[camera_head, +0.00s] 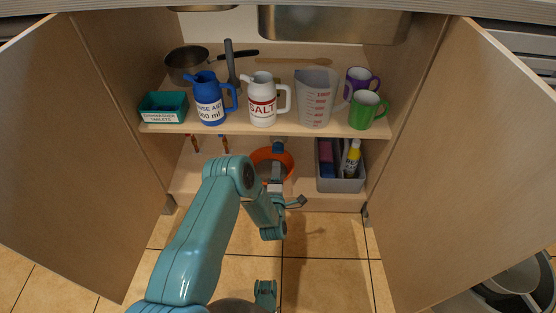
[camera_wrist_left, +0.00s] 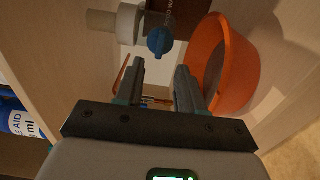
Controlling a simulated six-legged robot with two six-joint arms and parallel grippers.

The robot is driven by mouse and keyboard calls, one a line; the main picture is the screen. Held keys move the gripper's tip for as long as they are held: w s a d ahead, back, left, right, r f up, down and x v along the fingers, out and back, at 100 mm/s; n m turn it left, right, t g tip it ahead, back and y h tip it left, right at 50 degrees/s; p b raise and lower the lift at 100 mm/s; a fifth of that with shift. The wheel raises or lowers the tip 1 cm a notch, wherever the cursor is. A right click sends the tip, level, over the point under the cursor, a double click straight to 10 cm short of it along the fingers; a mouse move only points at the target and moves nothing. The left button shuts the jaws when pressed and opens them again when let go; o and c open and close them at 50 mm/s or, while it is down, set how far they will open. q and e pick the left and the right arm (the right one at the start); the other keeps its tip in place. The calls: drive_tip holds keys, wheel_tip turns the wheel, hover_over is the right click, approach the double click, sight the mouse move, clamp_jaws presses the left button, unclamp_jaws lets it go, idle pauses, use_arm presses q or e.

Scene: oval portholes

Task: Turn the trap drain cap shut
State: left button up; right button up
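The blue drain cap (camera_wrist_left: 160,41) sits at the end of the pale grey trap (camera_wrist_left: 128,22) in the left wrist view. In the head view a small blue part, apparently this cap (camera_head: 278,147), shows above the orange bowl. My left gripper (camera_wrist_left: 160,66) is open, with a clear gap between its fingers. The cap lies just beyond the fingertips, roughly in line with the gap, and nothing is held. In the head view my left gripper (camera_head: 277,168) reaches into the lower cabinet space in front of the bowl.
The orange bowl (camera_wrist_left: 237,72) stands close beside the right finger. A grey bin (camera_head: 341,184) with bottles is to its right. The shelf (camera_head: 222,127) above holds a blue rinse aid jug (camera_head: 208,98), a salt jug (camera_head: 262,100) and mugs. Open doors flank both sides.

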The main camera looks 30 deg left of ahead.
use_arm(q)
drive_tip(key=b+x, duration=0.2)
drive_tip(key=x, duration=0.5)
drive_tip(key=shift+w, duration=0.2)
use_arm(e)
drive_tip(key=f, duration=0.1)
drive_tip(key=w+f, duration=0.1)
drive_tip(key=w+f+t, duration=0.1)
drive_tip(key=shift+w+d+f, duration=0.1)
drive_tip(key=shift+d, duration=0.2)
use_arm(q)
drive_tip(key=shift+c, duration=0.3)
clamp_jaws()
